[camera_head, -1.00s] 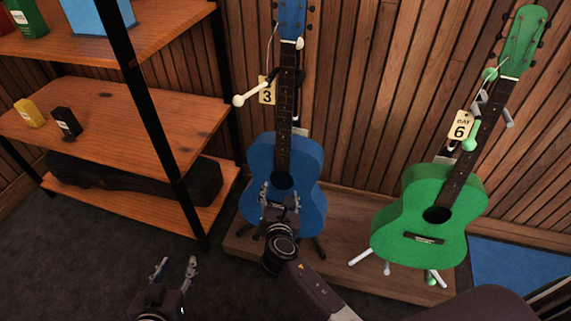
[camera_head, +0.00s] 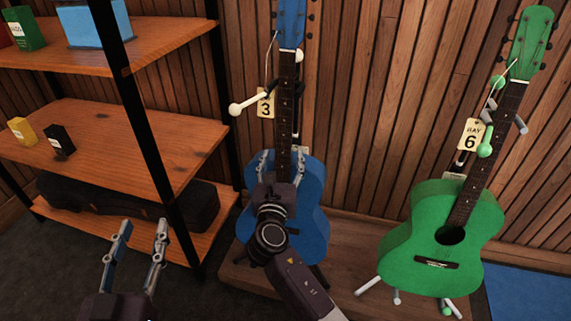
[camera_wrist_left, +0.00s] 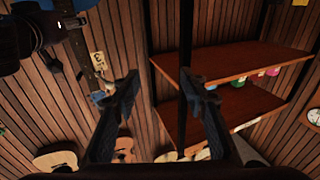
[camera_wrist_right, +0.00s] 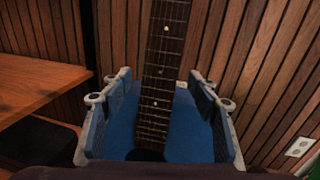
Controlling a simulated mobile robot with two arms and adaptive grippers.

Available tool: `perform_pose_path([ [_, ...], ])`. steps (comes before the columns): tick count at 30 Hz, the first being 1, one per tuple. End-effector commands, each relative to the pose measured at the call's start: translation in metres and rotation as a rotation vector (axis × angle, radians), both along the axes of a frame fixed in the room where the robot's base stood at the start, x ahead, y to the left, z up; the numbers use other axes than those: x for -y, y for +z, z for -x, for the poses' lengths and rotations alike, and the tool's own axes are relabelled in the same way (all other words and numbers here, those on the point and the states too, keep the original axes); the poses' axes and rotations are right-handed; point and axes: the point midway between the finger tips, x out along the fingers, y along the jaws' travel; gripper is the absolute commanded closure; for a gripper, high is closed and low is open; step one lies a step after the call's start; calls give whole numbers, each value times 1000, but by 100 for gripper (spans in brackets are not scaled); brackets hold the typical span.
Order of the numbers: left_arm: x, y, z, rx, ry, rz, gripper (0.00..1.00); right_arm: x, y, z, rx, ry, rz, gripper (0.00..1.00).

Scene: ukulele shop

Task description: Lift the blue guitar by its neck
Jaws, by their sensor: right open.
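The blue guitar (camera_head: 314,196) stands upright on a stand against the slatted wall, its dark neck (camera_head: 286,100) rising to a blue headstock (camera_head: 291,22). My right gripper (camera_head: 283,158) is in front of the guitar, at the top of its body, and hides part of it. In the right wrist view the neck (camera_wrist_right: 162,75) runs between the open fingers (camera_wrist_right: 160,110), with space on both sides. My left gripper (camera_head: 141,232) is open and empty, low in front of the shelf. It is also open in the left wrist view (camera_wrist_left: 160,80).
A green guitar (camera_head: 440,235) stands on its own stand to the right. A wooden shelf unit (camera_head: 110,125) with a black post (camera_head: 145,120) is at the left. A cream-tipped stand arm (camera_head: 236,109) and a tag marked 3 (camera_head: 265,103) are beside the blue neck.

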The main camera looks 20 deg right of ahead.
Motion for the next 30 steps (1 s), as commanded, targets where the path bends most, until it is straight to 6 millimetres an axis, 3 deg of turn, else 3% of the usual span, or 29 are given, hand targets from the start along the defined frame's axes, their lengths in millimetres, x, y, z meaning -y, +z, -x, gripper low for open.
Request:
perform_pose_path([
  [9, 5, 54, 9, 250, -15, 67, 60, 10, -2, -26, -1, 1, -1, 45],
  [20, 5, 62, 12, 284, -17, 77, 60, 12, -1, -29, -2, 1, -1, 46],
  [30, 5, 62, 12, 283, -17, 76, 60, 12, -1, -29, -2, 1, -1, 84],
])
